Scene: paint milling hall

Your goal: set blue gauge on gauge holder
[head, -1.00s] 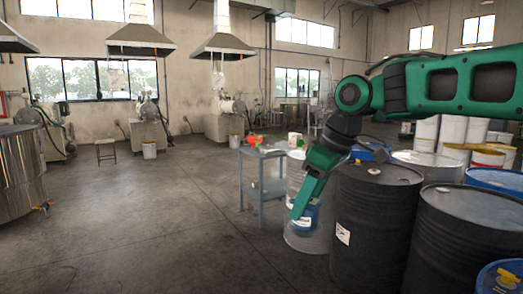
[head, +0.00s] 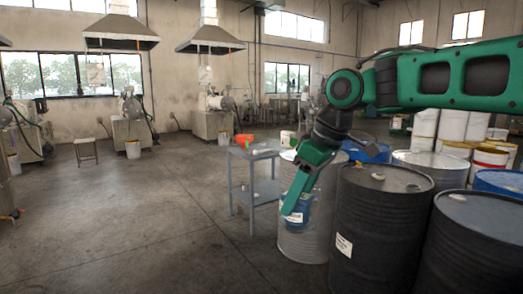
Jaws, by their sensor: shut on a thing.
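My gripper (head: 293,214) hangs at the end of my green arm, pointing down, in front of a grey metal drum (head: 301,243). It is shut on a blue thing, which I take to be the blue gauge (head: 299,206); the gripper covers part of it, and its face is too small to read. A grey two-level table (head: 240,152) stands just left of and behind the gripper. On its top are a red-orange thing (head: 244,138) and small green and pale things. I cannot make out a gauge holder among them.
Black drums (head: 380,225) and more drums stand close on the right. White buckets (head: 452,127) are stacked behind them. The concrete floor at left and centre is clear.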

